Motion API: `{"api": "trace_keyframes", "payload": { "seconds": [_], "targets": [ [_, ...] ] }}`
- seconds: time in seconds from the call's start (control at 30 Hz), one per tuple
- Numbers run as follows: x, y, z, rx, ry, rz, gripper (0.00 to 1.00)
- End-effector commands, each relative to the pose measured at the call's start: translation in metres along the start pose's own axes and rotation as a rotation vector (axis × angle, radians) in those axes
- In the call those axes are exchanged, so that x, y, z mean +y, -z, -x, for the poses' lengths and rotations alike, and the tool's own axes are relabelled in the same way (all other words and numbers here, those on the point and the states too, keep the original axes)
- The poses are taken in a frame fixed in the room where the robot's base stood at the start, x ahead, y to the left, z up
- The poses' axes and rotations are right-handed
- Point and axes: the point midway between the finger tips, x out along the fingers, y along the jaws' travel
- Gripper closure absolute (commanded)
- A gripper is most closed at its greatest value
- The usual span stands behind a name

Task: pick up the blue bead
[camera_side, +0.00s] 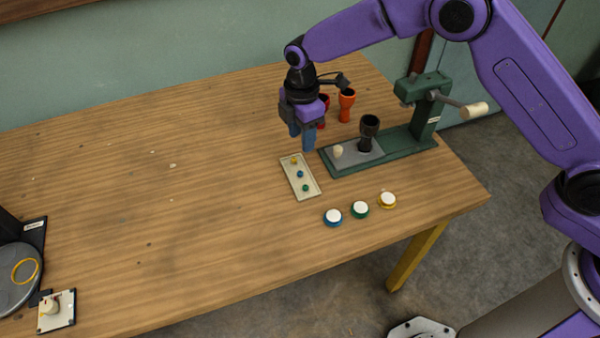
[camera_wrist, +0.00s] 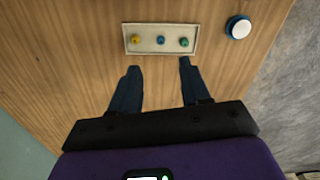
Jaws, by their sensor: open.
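The blue bead (camera_side: 300,174) sits in the middle of a cream tray (camera_side: 311,190), between a yellow bead (camera_side: 294,160) and a green bead (camera_side: 306,188). In the wrist view the blue bead (camera_wrist: 160,40) lies beyond my fingertips, roughly in line with the space between them. My gripper (camera_side: 307,143) is above the table near the tray's far end. In the wrist view my gripper (camera_wrist: 158,68) has its two blue fingers wide apart with nothing between them.
A green press (camera_side: 428,110) stands right of the tray, with a black goblet drum (camera_side: 368,130) on its grey plate. An orange goblet (camera_side: 346,104) and red ones stand behind. The table's left middle is mostly clear.

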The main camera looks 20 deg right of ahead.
Motion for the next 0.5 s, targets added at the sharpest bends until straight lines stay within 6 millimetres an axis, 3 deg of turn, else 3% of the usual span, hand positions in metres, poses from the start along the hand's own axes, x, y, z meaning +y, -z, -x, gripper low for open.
{"api": "trace_keyframes", "payload": {
  "seconds": [0.23, 0.5],
  "targets": [
    [-0.001, 0.000, -0.045, -0.001, 0.002, 0.000, 0.54],
    [0.000, 0.001, -0.063, 0.000, 0.000, 0.000, 0.54]
  ]
}}
